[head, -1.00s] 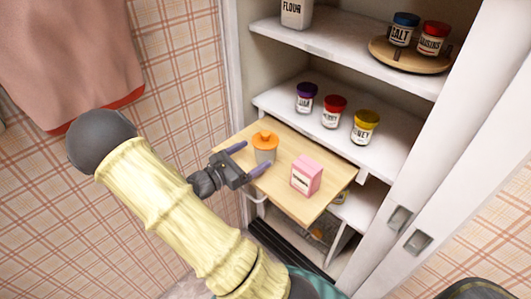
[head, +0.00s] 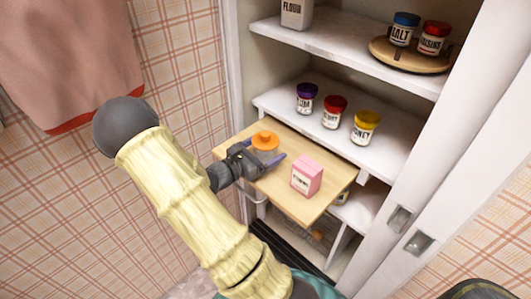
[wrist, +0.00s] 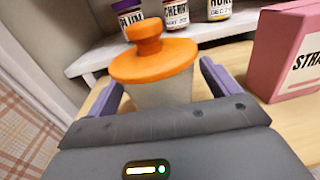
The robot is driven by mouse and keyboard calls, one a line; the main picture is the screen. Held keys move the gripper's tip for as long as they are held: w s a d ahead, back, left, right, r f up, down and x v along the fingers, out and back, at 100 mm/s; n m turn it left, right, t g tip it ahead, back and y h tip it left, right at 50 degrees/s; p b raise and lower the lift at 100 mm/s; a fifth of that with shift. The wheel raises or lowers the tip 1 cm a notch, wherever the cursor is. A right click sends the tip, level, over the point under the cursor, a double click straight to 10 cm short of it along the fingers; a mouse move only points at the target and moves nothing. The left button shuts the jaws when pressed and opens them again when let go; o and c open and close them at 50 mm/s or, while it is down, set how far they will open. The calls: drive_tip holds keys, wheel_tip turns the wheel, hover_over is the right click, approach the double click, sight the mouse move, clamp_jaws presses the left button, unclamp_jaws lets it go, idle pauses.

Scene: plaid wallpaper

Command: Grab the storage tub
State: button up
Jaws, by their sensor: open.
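The storage tub (head: 265,142) has an orange knobbed lid and a pale, see-through-looking body. It stands upright on the pulled-out wooden shelf (head: 300,207). In the wrist view the tub (wrist: 152,65) is straight ahead, with its lower body hidden behind my gripper's dark palm. My gripper (head: 262,155) is open, with one purple finger on each side of the tub. In the wrist view the fingers of my gripper (wrist: 160,92) flank the tub's body below the lid. I cannot tell whether either finger touches it.
A pink carton (head: 307,176) stands on the same shelf, close to the right finger. Several jars stand on the white shelf behind, among them a red-lidded one (head: 333,112). The sliding door (head: 420,200) is at the right. The plaid wall is at the left.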

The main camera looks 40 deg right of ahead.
sight(265, 133)
idle(0.3)
drive_tip(key=c, duration=1.1)
drive_tip(key=shift+o, duration=0.2)
wheel_tip(265, 133, up, 10)
drive_tip(key=shift+p, duration=1.15)
